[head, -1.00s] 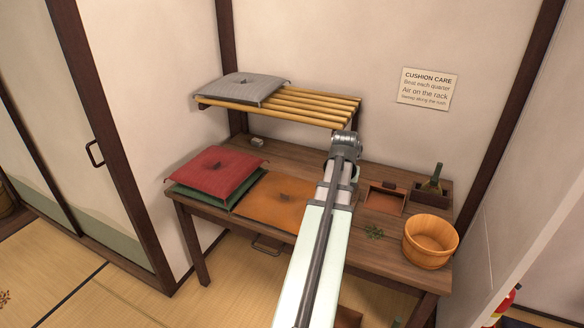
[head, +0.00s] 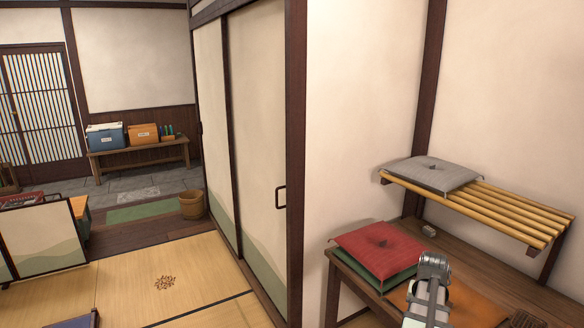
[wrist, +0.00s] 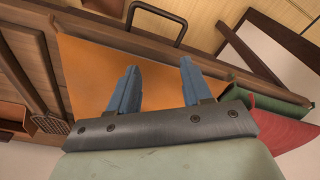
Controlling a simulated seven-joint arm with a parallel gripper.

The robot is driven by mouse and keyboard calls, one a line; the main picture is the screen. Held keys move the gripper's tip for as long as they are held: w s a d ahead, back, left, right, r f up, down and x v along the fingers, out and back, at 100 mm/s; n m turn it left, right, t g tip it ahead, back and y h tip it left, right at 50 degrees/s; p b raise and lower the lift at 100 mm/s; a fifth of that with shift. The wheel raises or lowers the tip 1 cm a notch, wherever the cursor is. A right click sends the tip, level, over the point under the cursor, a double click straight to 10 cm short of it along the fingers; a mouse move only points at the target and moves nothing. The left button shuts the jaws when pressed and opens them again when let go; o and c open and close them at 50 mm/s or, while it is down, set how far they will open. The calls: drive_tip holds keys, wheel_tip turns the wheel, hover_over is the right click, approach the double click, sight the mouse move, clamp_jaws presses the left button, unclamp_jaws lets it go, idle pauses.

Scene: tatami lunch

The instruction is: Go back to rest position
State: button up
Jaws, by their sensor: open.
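My gripper (wrist: 157,90) shows in the wrist view with its two blue fingers apart and nothing between them. It is above the orange cushion (wrist: 85,75) on the wooden table. In the head view my arm's end comes in at the lower right, in front of the orange cushion (head: 470,308); the fingers are not visible there.
A red cushion (head: 378,247) lies on a green cushion (head: 400,279) at the table's left end. A grey cushion (head: 432,174) lies on the slatted rack (head: 500,215) above. A sliding door (head: 255,130) stands left of the table. Open tatami (head: 190,270) lies further left.

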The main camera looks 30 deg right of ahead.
drive_tip(key=w+a+f+n, duration=0.3)
drive_tip(key=w+a+f, duration=0.35)
drive_tip(key=a, duration=0.65)
drive_tip(key=w+a+f+n, duration=0.3)
drive_tip(key=w+a+f, duration=0.1)
drive_tip(key=w+a, duration=0.7)
drive_tip(key=a+f+n+y, duration=0.1)
drive_tip(key=a+f+n, duration=0.25)
drive_tip(key=a, duration=1.05)
drive_tip(key=a+f+n, duration=0.2)
drive_tip(key=a+f, duration=0.3)
drive_tip(key=a, duration=0.8)
drive_tip(key=s+f+g, duration=0.3)
drive_tip(key=s+f, duration=0.7)
drive_tip(key=s, duration=0.5)
drive_tip(key=s+f+g, duration=0.4)
drive_tip(key=s+f, duration=0.6)
drive_tip(key=s, duration=0.5)
drive_tip(key=shift+s+f+g, duration=0.15)
drive_tip(key=shift+g, duration=0.15)
